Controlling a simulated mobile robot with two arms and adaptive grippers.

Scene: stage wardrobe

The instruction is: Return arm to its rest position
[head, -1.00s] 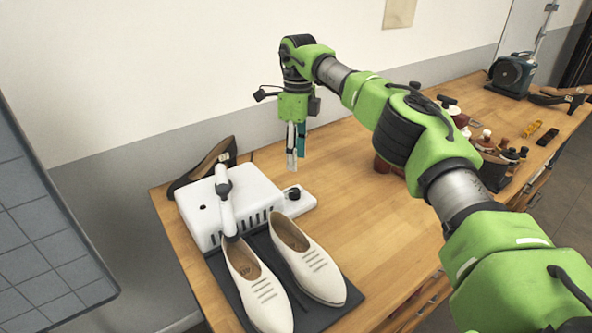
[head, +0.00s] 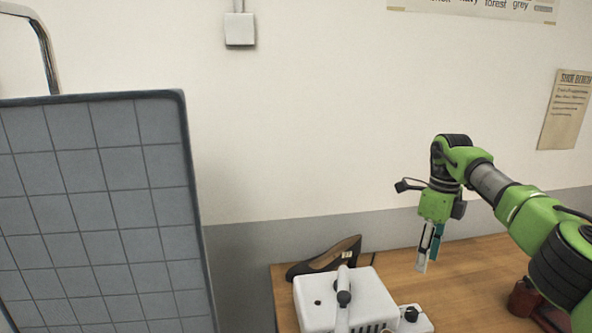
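My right arm (head: 530,215) comes in from the right edge of the head view, bent over the wooden bench. Its gripper (head: 428,258) points down above the bench top, to the right of a white machine. Nothing shows between its two fingers. They look close together from this angle, and I cannot tell whether they are open or shut. My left arm and gripper are not in view.
The white machine (head: 318,293) stands on the wooden bench (head: 455,268), with a dark brown shoe (head: 325,258) behind it. A reddish-brown container (head: 522,298) is partly hidden by my arm. A grey gridded panel (head: 100,210) fills the left side.

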